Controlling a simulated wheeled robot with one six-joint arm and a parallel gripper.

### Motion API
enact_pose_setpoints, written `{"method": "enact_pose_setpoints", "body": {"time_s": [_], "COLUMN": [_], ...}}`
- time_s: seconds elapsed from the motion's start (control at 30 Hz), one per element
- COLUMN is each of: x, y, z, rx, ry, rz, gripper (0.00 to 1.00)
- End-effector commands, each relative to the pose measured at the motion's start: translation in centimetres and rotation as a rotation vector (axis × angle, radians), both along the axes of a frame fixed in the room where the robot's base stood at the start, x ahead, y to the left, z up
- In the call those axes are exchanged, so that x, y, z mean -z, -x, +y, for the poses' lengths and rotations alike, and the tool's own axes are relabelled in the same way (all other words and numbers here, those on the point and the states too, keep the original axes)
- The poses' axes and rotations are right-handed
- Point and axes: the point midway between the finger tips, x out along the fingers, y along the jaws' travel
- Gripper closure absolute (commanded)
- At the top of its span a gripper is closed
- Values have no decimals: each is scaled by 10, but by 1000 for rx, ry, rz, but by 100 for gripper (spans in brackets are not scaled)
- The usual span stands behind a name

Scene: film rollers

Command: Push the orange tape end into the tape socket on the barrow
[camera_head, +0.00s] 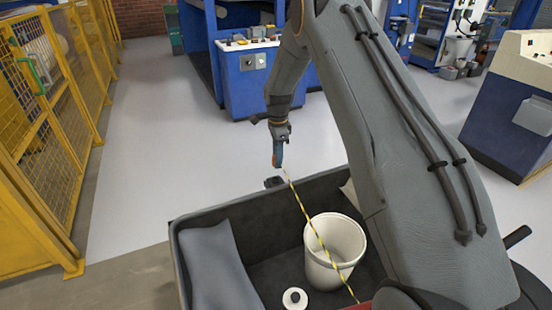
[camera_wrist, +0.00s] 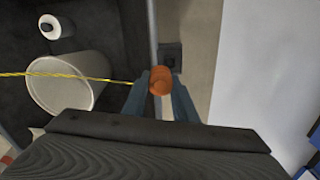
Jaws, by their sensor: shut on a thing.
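My gripper (camera_head: 278,154) is shut on the orange tape end (camera_wrist: 161,80), which sits between its two blue fingers in the wrist view (camera_wrist: 161,93). A yellow-and-black tape (camera_head: 307,218) runs from it across the barrow to the lower right. The barrow (camera_head: 205,221) is a dark grey open tub. The tape socket (camera_head: 273,182), a small dark block, is on the outer side of the barrow's far rim. In the wrist view the socket (camera_wrist: 170,56) lies just beyond the orange end, slightly right. They look apart; the height gap is hard to judge.
A white bucket (camera_head: 332,252), a white roll (camera_head: 295,298) and a grey sheet (camera_head: 216,267) are in the barrow. Yellow fencing (camera_head: 45,130) stands left. Blue machines (camera_head: 247,85) stand behind and right. The floor (camera_head: 160,140) beyond the barrow is clear.

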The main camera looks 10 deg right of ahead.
Motion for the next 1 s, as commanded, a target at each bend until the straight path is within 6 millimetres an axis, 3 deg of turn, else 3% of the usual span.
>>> {"method": "enact_pose_setpoints", "body": {"time_s": [0.2,0.47,1.0], "x": [0,6,50], "y": [-21,-23,-22], "z": [0,0,0], "rx": [169,192,189], "ry": [0,0,0], "rz": [0,1,1], "gripper": [100,100,100]}}
